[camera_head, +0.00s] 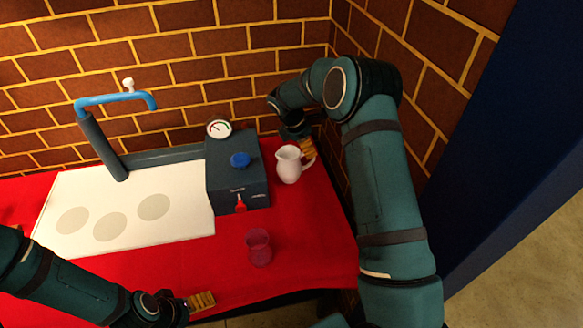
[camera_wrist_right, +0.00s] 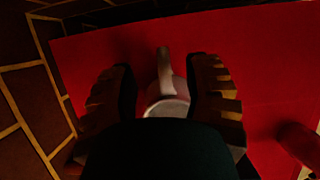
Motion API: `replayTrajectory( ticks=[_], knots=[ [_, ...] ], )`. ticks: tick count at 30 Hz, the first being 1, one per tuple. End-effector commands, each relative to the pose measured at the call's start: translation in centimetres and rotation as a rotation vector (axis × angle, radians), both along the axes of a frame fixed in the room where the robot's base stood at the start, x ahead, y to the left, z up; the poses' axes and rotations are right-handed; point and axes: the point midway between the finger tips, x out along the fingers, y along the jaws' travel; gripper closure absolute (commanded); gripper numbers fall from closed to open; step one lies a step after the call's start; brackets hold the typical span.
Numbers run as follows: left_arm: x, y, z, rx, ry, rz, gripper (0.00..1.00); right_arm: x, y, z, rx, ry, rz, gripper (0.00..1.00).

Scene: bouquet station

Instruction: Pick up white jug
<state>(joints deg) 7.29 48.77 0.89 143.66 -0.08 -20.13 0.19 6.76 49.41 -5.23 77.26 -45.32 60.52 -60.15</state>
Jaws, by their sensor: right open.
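The white jug (camera_head: 289,165) stands upright on the red table, just right of the dark grey box, with its handle on the right side. My right gripper (camera_head: 306,150) is right behind the jug's handle side, its fingers partly hidden by the jug. In the right wrist view the jug (camera_wrist_right: 168,97) lies between the two open fingers of the gripper (camera_wrist_right: 164,95), its handle pointing up in the picture. The lower part of the jug is hidden there by the gripper's body. My left gripper (camera_head: 202,301) is over the table's front edge, away from the jug.
The dark grey box (camera_head: 236,178) with a gauge and blue knob stands close left of the jug. A purple-pink translucent cup (camera_head: 258,247) stands in front. A white board (camera_head: 125,210) with grey discs lies left, under a blue tap (camera_head: 115,98). Brick walls close off the back and right.

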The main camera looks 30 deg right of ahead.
Motion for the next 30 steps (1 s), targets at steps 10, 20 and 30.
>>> replayTrajectory(
  ticks=[10,20,30],
  knots=[
    [0.2,0.0,-1.2,0.001,-0.006,0.001,0.12,-0.9,-1.9,-4.2,0.0,0.001,-0.002,0.51],
    [0.2,0.0,-1.2,0.001,-0.006,0.001,0.12,-0.9,-2.0,-4.2,0.0,0.001,-0.001,0.8],
    [0.2,0.0,-1.2,0.001,-0.006,0.001,0.12,-0.8,-2.0,-4.1,0.0,-0.001,-0.001,1.0]
  ],
)
